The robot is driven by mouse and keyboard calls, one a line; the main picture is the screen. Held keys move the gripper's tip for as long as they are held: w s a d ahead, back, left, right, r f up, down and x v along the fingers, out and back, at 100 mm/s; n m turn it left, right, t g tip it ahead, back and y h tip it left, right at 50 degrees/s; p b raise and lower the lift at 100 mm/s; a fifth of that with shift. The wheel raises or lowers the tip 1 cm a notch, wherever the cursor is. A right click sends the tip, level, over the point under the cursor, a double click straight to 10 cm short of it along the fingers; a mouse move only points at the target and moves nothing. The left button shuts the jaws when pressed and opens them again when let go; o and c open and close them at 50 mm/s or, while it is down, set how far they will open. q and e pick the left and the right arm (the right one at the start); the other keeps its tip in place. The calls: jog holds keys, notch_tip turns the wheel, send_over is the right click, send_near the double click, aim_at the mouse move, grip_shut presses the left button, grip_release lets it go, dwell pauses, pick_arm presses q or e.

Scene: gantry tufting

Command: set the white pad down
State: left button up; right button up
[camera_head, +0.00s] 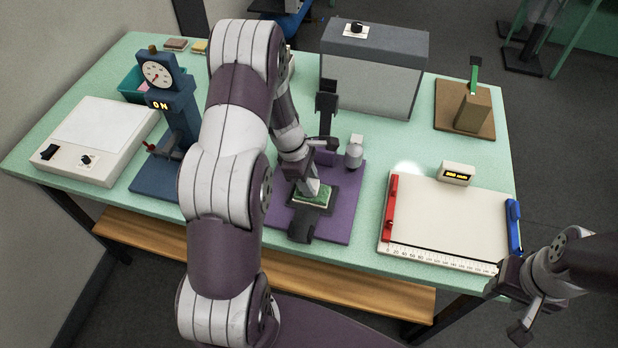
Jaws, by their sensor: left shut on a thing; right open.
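My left gripper (308,181) reaches down over the purple-based station (343,205) in the middle of the table. It is shut on a small pale piece, which looks like the white pad (313,188), just above or touching a green square (311,196) with a pale edge. Which of the two I cannot tell, as the gripper and arm hide part of it. My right gripper (507,306) is open and empty at the lower right, off the table's front edge.
A white measuring board (450,215) with red and blue end blocks lies to the right. A grey box (370,75) stands behind. A blue dial gauge (172,100) and white scale-like unit (95,140) are left. A brown block stand (468,112) is back right.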

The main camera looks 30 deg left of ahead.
pick_arm(q)
jog(key=shift+f, duration=0.1)
jog(key=o, duration=1)
jog(key=shift+a+r, duration=0.1)
jog(key=shift+r, duration=0.3)
jog(key=w+v, duration=0.1)
jog(key=v, duration=1)
jog(key=s+d+m+y, duration=0.1)
jog(key=s+d+m, duration=0.2)
jog(key=m, duration=0.4)
jog(key=s+d+r+m+y, duration=0.1)
jog(key=s+d+m, duration=0.3)
jog(key=s+m, duration=0.2)
jog(key=s+d+r+m+y, duration=0.1)
jog(key=s+d+m, duration=0.3)
jog(key=m, duration=0.3)
jog(key=shift+s+d+r+m+t+b, duration=0.1)
jog(key=shift+s+d+m+t+b, duration=0.15)
jog(key=shift+s+m, duration=0.2)
